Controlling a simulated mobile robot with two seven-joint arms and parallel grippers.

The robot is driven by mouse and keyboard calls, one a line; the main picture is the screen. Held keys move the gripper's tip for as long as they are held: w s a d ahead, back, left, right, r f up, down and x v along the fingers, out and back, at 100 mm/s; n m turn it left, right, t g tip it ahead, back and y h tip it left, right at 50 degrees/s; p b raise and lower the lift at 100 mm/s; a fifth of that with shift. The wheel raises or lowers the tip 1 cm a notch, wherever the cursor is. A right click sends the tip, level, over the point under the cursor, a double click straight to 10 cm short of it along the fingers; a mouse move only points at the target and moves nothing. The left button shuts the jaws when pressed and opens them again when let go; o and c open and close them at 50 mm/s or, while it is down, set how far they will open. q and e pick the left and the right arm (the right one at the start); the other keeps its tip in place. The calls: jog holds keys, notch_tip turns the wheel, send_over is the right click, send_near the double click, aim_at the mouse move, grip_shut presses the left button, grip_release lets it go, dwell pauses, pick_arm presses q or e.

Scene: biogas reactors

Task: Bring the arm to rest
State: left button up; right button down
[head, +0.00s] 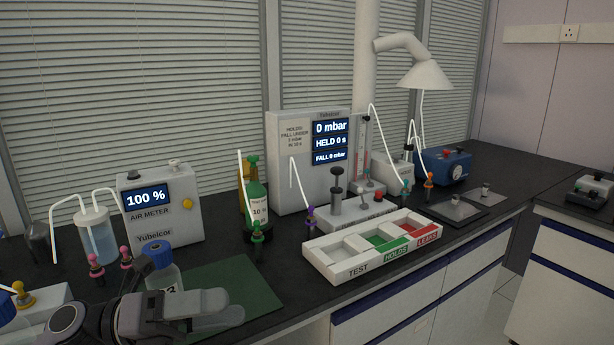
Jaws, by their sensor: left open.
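My left arm comes in from the bottom left of the head view. Its gripper (222,308) is open, with its fingers pointing right above the front part of a dark green mat (255,290). I see nothing between the fingers. A clear bottle with a blue cap (157,252) stands just behind the gripper, and its lower part is hidden by my arm. I cannot tell whether the gripper touches the bottle. My right gripper is not in view.
Behind stand the air meter (160,212), a green gas cylinder (256,205) and a pressure display box (290,175). Tubes with coloured connectors rise between them. The mat's right part is bare.

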pick_arm(q)
jog(key=a+f+n+t+y, duration=0.3)
jog(key=f+n+t+y, duration=0.4)
jog(key=n, duration=0.8)
jog(key=a+f+n+t+y, duration=0.3)
jog(key=f+n+t+y, duration=0.2)
jog(key=f+n+t, duration=0.65)
jog(key=s+a+f+n+g+y+p, duration=0.1)
jog(key=s+f+n+g+y, duration=0.4)
jog(key=s+f+n+g, duration=0.5)
jog(key=s+a+f+n, duration=0.1)
jog(key=s+f+n, duration=0.1)
jog(key=s+f, duration=0.2)
jog(key=shift+s+f, duration=0.2)
jog(key=shift+f, duration=0.2)
